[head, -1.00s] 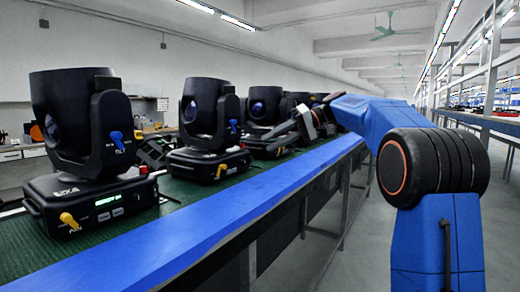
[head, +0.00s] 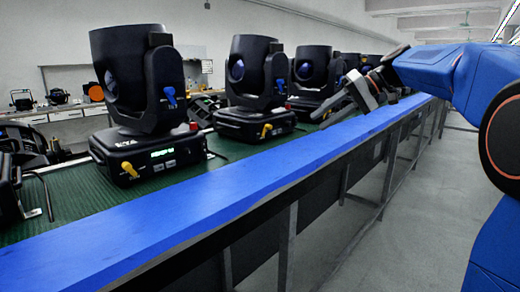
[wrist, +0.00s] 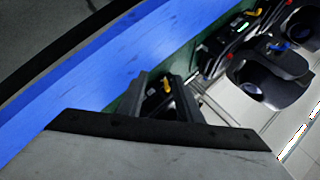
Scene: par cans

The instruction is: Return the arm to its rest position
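My gripper (head: 338,108) is held in front of the row of black stage lights, above the blue bench edge at the right of the head view. In the wrist view my gripper (wrist: 160,92) shows two dark fingers standing apart, with nothing held between them. A yellow knob of a light (wrist: 166,84) shows beyond the gap. My blue arm (head: 440,68) reaches in from the right of the head view, stretched out and roughly level.
Black moving-head lights (head: 140,85) and (head: 255,90) stand upright on the green bench top (head: 85,190). The blue bench edge (head: 180,215) runs along the front. Grey floor (head: 400,230) is clear at the right. Shelves and a wall lie behind.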

